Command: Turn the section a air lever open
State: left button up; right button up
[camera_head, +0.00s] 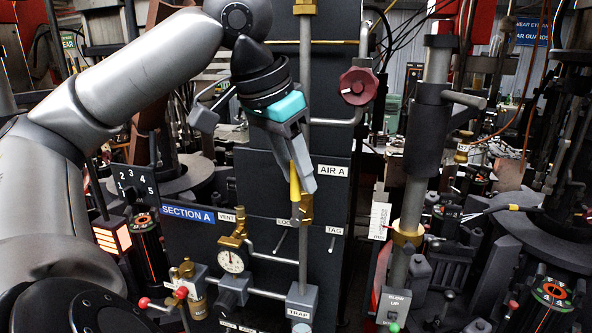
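The yellow-handled air lever (295,184) points roughly straight up, in line with the vertical grey pipe, just left of the white AIR A label (332,171). Its lower end meets a brass valve body (305,210) on the pipe. My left gripper (299,186) comes down from above, with its grey fingers at the yellow handle. One finger is along the right side of the handle; the other is mostly hidden. I cannot tell whether the fingers are closed on the handle or only around it. My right gripper is not in view.
The blue SECTION A sign (187,215) is on the dark panel at left. A round gauge (231,261) with brass fittings sits below it. A dark red handwheel (358,86) stands up and right of my gripper. A thick grey column (414,190) is farther right.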

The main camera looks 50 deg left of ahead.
pick_arm(q)
jog(key=shift+o, duration=0.6)
jog(key=shift+s+r, duration=0.1)
jog(key=shift+r, duration=0.1)
jog(key=p+v, duration=0.3)
jog(key=v, duration=1.1)
jog(key=shift+s+r, duration=0.2)
jog(key=shift+r, duration=0.15)
